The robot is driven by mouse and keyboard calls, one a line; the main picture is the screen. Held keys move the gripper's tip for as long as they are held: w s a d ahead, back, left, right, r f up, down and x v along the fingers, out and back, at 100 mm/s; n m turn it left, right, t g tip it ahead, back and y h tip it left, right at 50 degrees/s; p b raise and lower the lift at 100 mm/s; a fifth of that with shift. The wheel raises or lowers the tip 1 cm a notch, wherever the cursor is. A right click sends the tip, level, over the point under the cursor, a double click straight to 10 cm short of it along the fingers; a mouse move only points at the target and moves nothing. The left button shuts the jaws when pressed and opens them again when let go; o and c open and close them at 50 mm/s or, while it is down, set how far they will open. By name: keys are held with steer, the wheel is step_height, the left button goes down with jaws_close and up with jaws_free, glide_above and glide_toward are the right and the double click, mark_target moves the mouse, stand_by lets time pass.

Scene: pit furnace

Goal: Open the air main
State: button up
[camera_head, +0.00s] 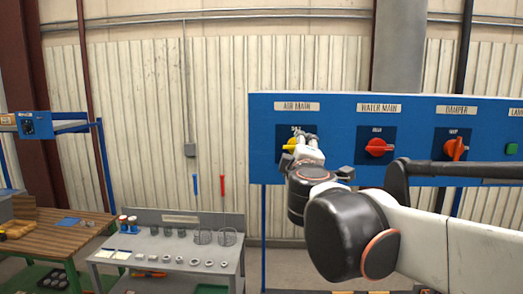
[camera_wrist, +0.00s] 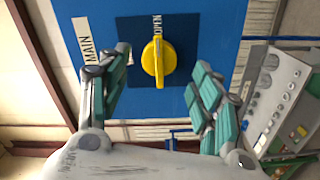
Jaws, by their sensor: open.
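The air main valve is a yellow knob (camera_wrist: 158,62) on a dark square plate (camera_wrist: 186,30) under the AIR MAIN label (camera_head: 297,106). In the wrist view its handle bar lies in line with the word OPEN, one end close to that word. In the head view the yellow knob (camera_head: 288,147) is partly hidden by my gripper (camera_head: 304,138). My gripper (camera_wrist: 159,68) is open, one finger on each side of the knob. Gaps show between fingers and knob in the wrist view; its depth to the knob is hard to tell.
The blue panel (camera_head: 340,172) also carries a red WATER MAIN knob (camera_head: 379,148), a red DAMPER knob (camera_head: 454,148) and a green button (camera_head: 511,149). A grey bench (camera_head: 170,244) with small parts and a wooden table (camera_head: 60,238) stand to the left.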

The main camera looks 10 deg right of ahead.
steer(key=v, duration=0.6)
steer(key=shift+s, duration=0.4)
steer(key=shift+a, duration=0.15)
steer(key=s+d+f+m+g+b, duration=0.25)
steer(key=f+b, duration=0.35)
steer(key=f, duration=0.4)
steer(key=s+d+f+m+g+h+b, duration=0.1)
steer(key=s+d+f+m+b, duration=0.3)
steer(key=f, duration=0.7)
steer(key=s+f+m+g+b, duration=0.1)
steer(key=s+f+g+b, duration=0.1)
steer(key=f+b, duration=0.65)
steer(key=s+a+f+m+g+y+b, duration=0.1)
steer(key=f+b, duration=0.4)
steer(key=f, duration=0.6)
steer(key=s+a+f+m+g+y+b, duration=0.2)
steer(key=s+f+b, duration=0.3)
steer(key=f, duration=0.5)
steer(key=s+a+f+m+g+y+b, duration=0.1)
steer(key=s+a+f+g+y+b, duration=0.1)
steer(key=f, duration=0.9)
steer(key=s+a+b, duration=0.1)
steer(key=s+b, duration=0.1)
steer(key=b, duration=0.1)
steer(key=shift+s+a+f+y, duration=0.2)
steer(key=shift+a+f+y, duration=0.05)
steer(key=shift+f+y, duration=0.1)
